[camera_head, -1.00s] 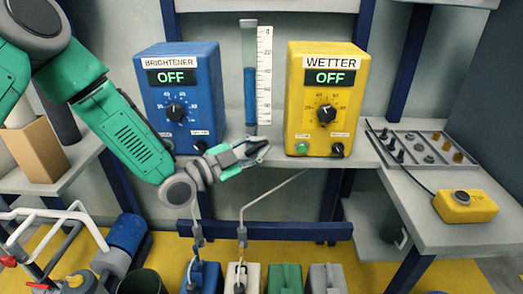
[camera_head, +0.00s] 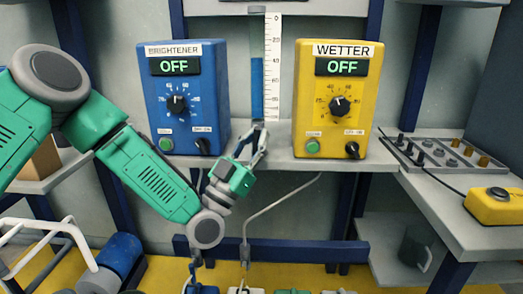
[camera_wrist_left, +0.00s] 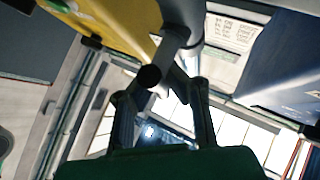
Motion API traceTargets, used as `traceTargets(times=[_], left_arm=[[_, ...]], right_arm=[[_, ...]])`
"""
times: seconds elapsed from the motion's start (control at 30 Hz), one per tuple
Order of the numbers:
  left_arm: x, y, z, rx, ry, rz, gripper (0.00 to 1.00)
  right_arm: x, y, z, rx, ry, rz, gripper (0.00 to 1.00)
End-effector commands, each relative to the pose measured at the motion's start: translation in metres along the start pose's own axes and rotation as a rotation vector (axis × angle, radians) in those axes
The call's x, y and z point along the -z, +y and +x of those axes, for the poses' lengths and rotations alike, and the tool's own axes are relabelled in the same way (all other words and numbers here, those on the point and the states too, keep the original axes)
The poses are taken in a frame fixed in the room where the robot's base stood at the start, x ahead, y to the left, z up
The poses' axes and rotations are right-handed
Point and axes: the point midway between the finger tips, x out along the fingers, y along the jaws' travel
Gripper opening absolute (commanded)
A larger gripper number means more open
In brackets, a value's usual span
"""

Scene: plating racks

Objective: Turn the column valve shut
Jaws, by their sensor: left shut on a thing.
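The measuring column (camera_head: 257,85) holds blue liquid and stands beside a white scale (camera_head: 272,65), between the blue and yellow boxes. Its valve (camera_head: 258,124) is at the foot of the column, small and partly hidden by my fingers. My left gripper (camera_head: 258,137) reaches up from below and is shut on the valve. In the left wrist view, the valve (camera_wrist_left: 150,76) shows as a dark bar with a round end by the fingers (camera_wrist_left: 160,100). I cannot tell the valve's exact angle. My right gripper is not in view.
The blue brightener box (camera_head: 184,95) and yellow wetter box (camera_head: 335,100) flank the column on the shelf (camera_head: 280,160), both reading OFF. A grey panel with knobs (camera_head: 440,150) and a yellow button box (camera_head: 495,205) are at right. Several canisters stand below.

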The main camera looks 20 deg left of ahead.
Motion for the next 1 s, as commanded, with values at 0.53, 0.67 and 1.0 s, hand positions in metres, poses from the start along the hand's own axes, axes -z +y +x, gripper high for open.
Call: traceTargets(times=[0.53,0.67,1.0], left_arm=[[-0.0056,0.0011,-0.0086,0.066,0.047,-0.08,0.0],[-0.0055,0.0011,-0.0085,0.066,0.047,-0.08,0.0],[-0.0035,0.0003,-0.0068,0.067,0.053,-0.079,0.34]], right_arm=[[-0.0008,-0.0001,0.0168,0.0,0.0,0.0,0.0],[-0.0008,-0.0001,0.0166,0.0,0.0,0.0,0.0],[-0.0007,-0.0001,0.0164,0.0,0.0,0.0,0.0]])
